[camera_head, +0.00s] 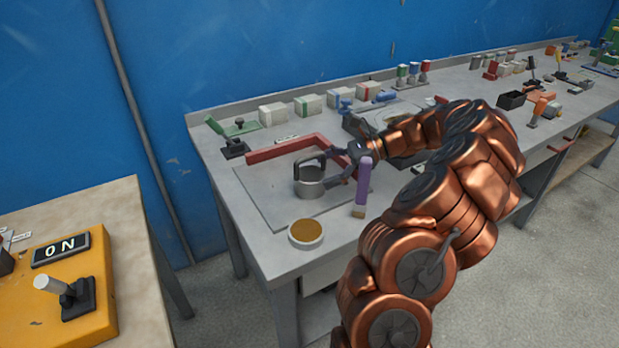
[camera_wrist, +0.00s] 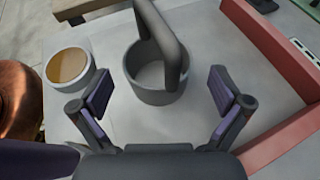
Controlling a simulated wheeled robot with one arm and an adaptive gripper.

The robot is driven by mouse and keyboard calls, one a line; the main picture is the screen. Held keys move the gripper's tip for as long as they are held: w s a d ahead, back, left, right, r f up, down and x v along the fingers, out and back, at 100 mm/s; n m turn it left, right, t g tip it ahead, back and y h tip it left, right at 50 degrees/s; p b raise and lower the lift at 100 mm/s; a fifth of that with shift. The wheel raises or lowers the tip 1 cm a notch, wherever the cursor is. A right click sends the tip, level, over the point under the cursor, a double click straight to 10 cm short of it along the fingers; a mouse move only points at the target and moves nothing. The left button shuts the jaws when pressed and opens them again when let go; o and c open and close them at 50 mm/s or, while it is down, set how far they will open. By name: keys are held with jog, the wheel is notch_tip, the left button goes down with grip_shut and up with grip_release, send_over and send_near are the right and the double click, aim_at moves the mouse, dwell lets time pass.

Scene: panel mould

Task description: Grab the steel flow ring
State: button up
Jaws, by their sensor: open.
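The steel flow ring (camera_head: 309,187) is a short grey cylinder with a dark arched handle over its top. It stands upright on a thin grey plate (camera_head: 262,203) on the workbench. In the wrist view the ring (camera_wrist: 157,92) sits ahead of the fingers, its handle rising toward the camera. My gripper (camera_head: 338,168) is open and comes from the right. In the wrist view its two purple-padded fingers (camera_wrist: 161,92) are spread to either side of the ring. I cannot tell whether a finger touches it.
A red angle bar (camera_head: 290,148) lies behind and right of the ring. A round tub with brown content (camera_head: 305,233) stands at the front edge. A purple-handled brush (camera_head: 362,188) is near my gripper. Boxes (camera_head: 308,104) line the back. Bare bench lies left of the tub.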

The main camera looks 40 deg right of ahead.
aim_at(307, 176)
jog(key=shift+x, duration=2.2)
jog(key=shift+s+a+r, duration=0.1)
jog(key=shift+s, duration=0.05)
jog(key=c, duration=1.4)
